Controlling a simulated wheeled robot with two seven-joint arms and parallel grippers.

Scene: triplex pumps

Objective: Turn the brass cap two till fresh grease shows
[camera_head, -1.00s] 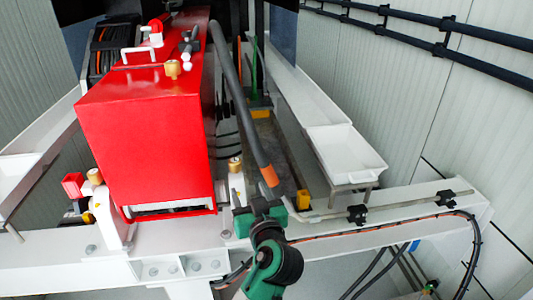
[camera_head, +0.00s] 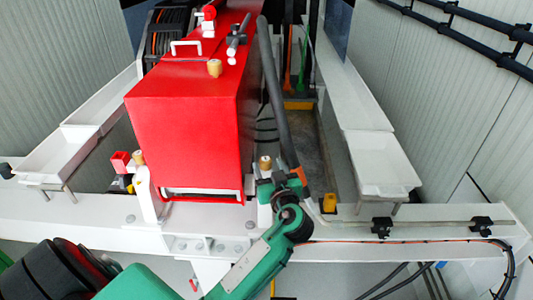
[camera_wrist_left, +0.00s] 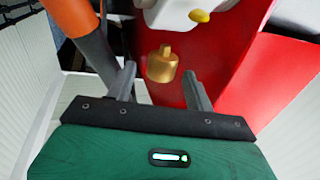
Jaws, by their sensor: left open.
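A brass cap (camera_head: 265,162) stands on a white post at the right front corner of the red pump housing (camera_head: 185,140). It also shows in the left wrist view (camera_wrist_left: 162,65), between and just beyond my fingertips, with gaps on both sides. Two more brass caps show in the head view: one at the left front corner (camera_head: 138,158) and one on top (camera_head: 214,68). I see no numbers on them. My left gripper (camera_head: 272,182) is open and empty, close in front of the right cap. My right gripper is out of view.
A dark hose with an orange cuff (camera_head: 297,172) hangs close beside the gripper. A white beam (camera_head: 350,225) crosses the front, with black clamps (camera_head: 381,227). White trays (camera_head: 380,165) flank the pump.

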